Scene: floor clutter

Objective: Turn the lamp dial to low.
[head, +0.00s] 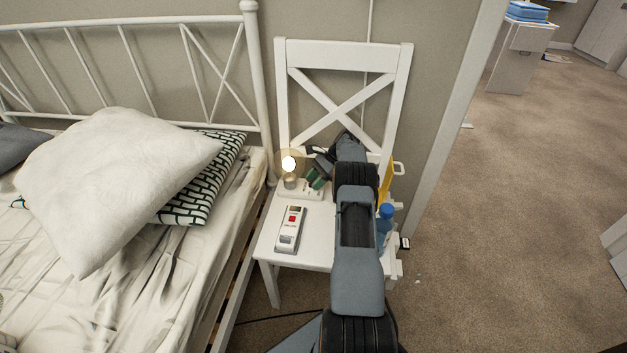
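The lamp (289,183) stands on the seat of a white chair by the bed. Its round bulb is lit, with a warm glow, on a low white base. My arm reaches over the chair seat from the front. My gripper (316,174) is at the right side of the lamp, close above its base. The dial cannot be made out; my gripper covers part of the base. The fingertips are too small and overlapped to tell whether they are open or shut, or touching the lamp.
A white device with a red button (290,229) lies on the chair seat (264,236) in front of the lamp. A blue bottle (385,222) and a yellow item (386,183) stand right of my arm. The bed (215,235) is at left. Carpet at right is mostly clear.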

